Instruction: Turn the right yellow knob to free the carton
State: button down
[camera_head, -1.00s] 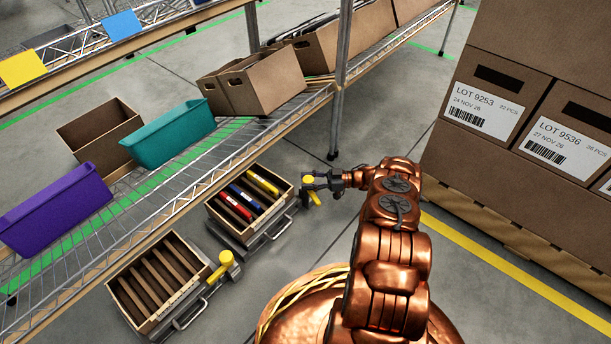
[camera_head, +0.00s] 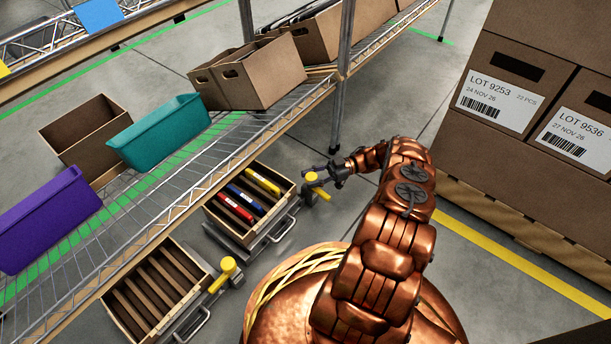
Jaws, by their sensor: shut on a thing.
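The right yellow knob (camera_head: 320,192) sticks out at the right corner of the right carton's holder. My gripper (camera_head: 314,174) reaches in from the right and is shut on this knob near its top. The right carton (camera_head: 222,218) sits tilted in its metal holder with red, blue and yellow items standing in it. The left carton (camera_head: 140,318) holds only brown dividers. The left yellow knob (camera_head: 227,268) stands at that carton's right corner, apart from my gripper.
A wire shelf (camera_head: 130,218) runs diagonally behind the cartons, bearing a purple bin (camera_head: 45,222), a teal bin (camera_head: 160,134) and brown boxes (camera_head: 250,82). Large labelled boxes (camera_head: 535,110) stand on a pallet at the right.

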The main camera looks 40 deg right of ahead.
jog(key=shift+a+r+g, duration=0.1)
jog(key=shift+a+g, duration=0.1)
jog(key=shift+g, duration=0.1)
dwell(0.4)
jog(key=c, duration=1)
grip_release()
jog(key=o, duration=0.4)
jog(key=shift+d, duration=0.15)
jog(key=shift+r, duration=4.95)
